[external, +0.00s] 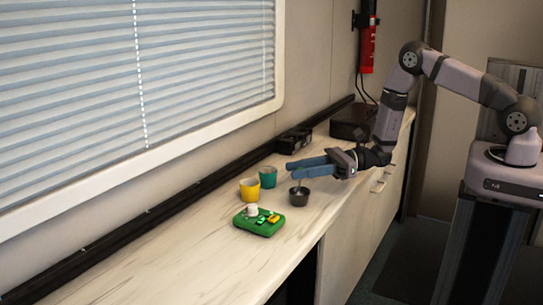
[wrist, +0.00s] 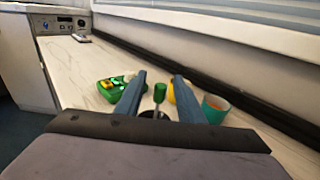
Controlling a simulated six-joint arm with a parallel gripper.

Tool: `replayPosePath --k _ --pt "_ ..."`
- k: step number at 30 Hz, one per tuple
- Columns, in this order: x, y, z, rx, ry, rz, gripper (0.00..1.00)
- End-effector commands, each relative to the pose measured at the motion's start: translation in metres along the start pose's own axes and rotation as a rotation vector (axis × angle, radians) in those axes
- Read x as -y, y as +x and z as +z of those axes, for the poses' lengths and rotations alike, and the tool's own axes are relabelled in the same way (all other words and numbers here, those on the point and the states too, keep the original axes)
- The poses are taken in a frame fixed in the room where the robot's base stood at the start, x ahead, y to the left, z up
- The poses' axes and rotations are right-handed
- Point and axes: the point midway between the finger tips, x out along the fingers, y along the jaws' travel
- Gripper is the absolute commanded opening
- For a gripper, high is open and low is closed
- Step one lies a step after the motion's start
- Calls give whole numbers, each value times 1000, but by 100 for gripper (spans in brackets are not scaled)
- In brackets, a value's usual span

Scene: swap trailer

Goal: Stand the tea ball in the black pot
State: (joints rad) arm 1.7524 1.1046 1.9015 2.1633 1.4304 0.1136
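The black pot (external: 299,197) stands on the counter below my gripper (external: 291,169). In the wrist view, a green-handled tool, seemingly the tea ball (wrist: 159,92), stands upright between my two blue fingers (wrist: 159,77), with a gap on each side. Its thin stem runs down to the dark pot (wrist: 147,114), which shows partly between the fingers. In the external view, a thin stem rises from the pot and the near finger hides the handle. The ball end is hidden. My gripper is open and level above the pot.
A yellow cup (external: 250,190) and a teal cup (external: 268,177) stand behind the pot. A green tray (external: 257,226) with small yellow, green and white items lies at its front left. The counter's left part (external: 150,262) is clear. A wall rail runs along the back.

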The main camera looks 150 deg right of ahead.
Motion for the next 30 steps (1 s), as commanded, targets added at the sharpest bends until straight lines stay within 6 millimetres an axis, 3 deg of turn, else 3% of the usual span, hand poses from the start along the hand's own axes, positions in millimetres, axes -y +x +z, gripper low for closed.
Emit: replayPosePath --k 8,21,30 --pt "1 -7 -1 -1 1 -3 35" --pt "1 -62 -1 0 0 -3 35" --pt "0 -74 0 0 0 1 35"
